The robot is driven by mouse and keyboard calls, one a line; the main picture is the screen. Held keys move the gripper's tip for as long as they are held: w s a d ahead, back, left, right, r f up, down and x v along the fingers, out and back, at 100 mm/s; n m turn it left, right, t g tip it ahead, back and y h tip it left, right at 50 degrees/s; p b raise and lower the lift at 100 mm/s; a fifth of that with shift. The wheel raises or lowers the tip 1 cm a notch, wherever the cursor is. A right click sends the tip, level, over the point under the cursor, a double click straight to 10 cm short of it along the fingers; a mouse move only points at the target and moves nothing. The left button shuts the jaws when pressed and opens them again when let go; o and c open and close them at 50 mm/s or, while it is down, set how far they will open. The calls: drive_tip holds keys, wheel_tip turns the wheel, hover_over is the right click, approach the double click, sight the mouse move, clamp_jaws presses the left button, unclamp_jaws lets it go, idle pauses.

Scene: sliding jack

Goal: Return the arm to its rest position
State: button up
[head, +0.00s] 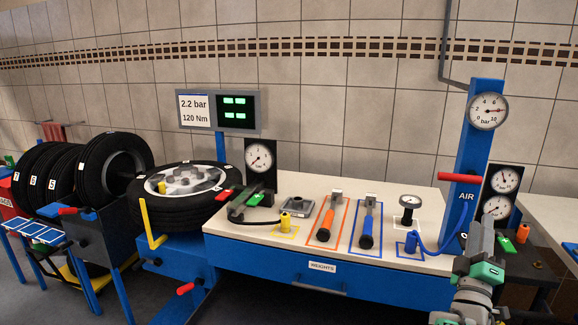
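My arm (480,275), grey with green-lit joints, rises from the lower right corner in front of the right end of the bench. Its upper part overlaps the foot of the blue air post (478,150). I cannot make out its gripper fingers in this view, so whether they are open or shut does not show. No object is visibly held by the part of the arm that shows.
The workbench (275,240) carries two torque wrenches, a pressure gauge (410,205) and yellow and blue fittings. A tire (180,200) lies on a blue stand at left; several tires stand racked beyond. Another table (555,210) is at right. Floor shows at lower left.

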drive_tip(key=s+a+f+m+g+y+p, duration=0.1)
drive_tip(key=a+f+m+g+y+p, duration=0.2)
drive_tip(key=a+f+m+g+y, duration=0.25)
drive_tip(key=s+a+f+m+g+y+p, duration=0.25)
drive_tip(key=a+f+g, duration=0.3)
drive_tip(key=a, duration=0.35)
drive_tip(key=s+a+f+g+y+p, duration=0.2)
drive_tip(key=s+a+g, duration=0.5)
drive_tip(key=s+a, duration=0.6)
drive_tip(key=s+f+y, duration=0.1)
drive_tip(key=s+y, duration=0.1)
drive_tip(key=s, duration=0.1)
drive_tip(key=shift+n, duration=0.3)
